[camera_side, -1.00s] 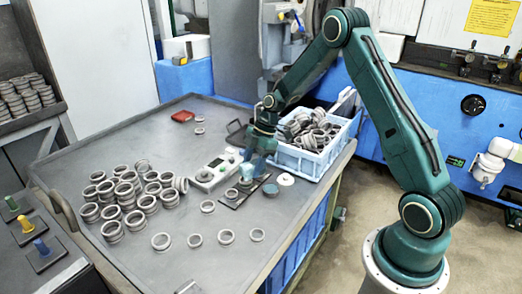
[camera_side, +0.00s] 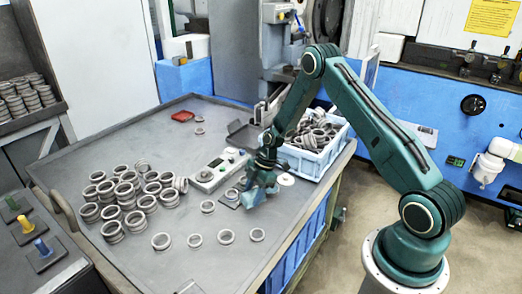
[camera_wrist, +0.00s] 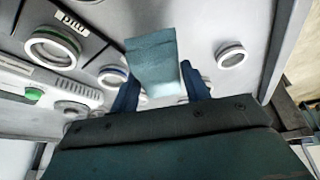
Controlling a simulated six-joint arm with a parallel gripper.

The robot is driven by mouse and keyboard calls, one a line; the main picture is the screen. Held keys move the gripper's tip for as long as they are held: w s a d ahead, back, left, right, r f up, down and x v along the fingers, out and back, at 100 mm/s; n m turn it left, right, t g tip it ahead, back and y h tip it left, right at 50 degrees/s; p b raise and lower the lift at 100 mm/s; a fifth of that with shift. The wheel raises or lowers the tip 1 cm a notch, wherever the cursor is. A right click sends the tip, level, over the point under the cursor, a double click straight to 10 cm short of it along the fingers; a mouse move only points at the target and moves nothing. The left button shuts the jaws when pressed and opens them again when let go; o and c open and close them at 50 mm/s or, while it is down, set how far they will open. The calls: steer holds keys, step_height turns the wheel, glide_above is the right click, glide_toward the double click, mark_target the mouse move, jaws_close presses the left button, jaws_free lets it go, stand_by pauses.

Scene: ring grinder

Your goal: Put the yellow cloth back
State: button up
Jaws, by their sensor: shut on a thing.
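The piece looks teal, not yellow. I see no yellow cloth. Whether the piece touches the table is unclear.
Many metal rings (camera_side: 125,190) lie at the left of the table. A white device (camera_side: 215,172) and dark plate (camera_side: 231,197) are beside my gripper. A blue crate of rings (camera_side: 312,163) stands behind. Green, yellow and blue pegs (camera_side: 27,224) stand at far left.

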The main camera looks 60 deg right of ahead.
steer(key=shift+f, duration=1.85)
steer(key=shift+f, duration=0.1)
steer(key=o, duration=0.7)
steer(key=v, duration=1.2)
steer(key=shift+r, duration=0.2)
